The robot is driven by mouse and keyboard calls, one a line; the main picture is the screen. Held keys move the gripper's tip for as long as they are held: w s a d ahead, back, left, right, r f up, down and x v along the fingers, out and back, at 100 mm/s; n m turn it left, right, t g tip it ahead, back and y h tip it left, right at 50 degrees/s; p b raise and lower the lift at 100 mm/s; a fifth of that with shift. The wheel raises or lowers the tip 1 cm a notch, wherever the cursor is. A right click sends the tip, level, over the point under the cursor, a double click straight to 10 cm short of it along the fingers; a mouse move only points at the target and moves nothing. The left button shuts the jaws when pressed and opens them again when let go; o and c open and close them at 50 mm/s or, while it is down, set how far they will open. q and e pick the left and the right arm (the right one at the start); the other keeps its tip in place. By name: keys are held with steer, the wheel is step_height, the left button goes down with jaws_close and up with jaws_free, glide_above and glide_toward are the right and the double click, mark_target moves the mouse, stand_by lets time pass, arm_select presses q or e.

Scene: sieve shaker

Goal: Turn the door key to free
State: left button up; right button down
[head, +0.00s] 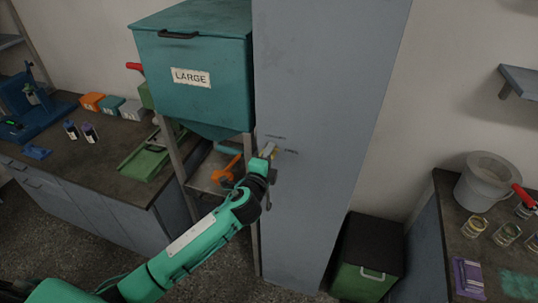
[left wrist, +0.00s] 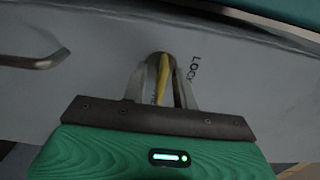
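The tall grey cabinet door (head: 315,80) stands in the middle of the head view. My left gripper (head: 268,151) reaches its left side, where a small yellow key (head: 275,151) shows at the fingertips. In the left wrist view the yellow key (left wrist: 162,78) stands between the two fingers of the left gripper (left wrist: 161,80), at a round lock. The fingers appear closed around it, and partly hide the key and lock. A marking reading "LOCK" (left wrist: 194,70) is beside it on the door. My right gripper is in neither view.
A metal handle (left wrist: 38,60) sticks out from the door near the lock. A teal bin marked LARGE (head: 195,75) stands left of the door on a frame. A dark-lidded green box (head: 368,250) stands on the floor to the right. Benches (head: 110,150) flank both sides.

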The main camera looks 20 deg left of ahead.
arm_select(q)
steer(key=shift+s+f, duration=0.1)
steer(key=shift+s, duration=0.5)
steer(key=s+b, duration=0.4)
steer(key=s, duration=0.8)
steer(key=shift+s+a, duration=0.2)
steer(key=shift+s, duration=0.1)
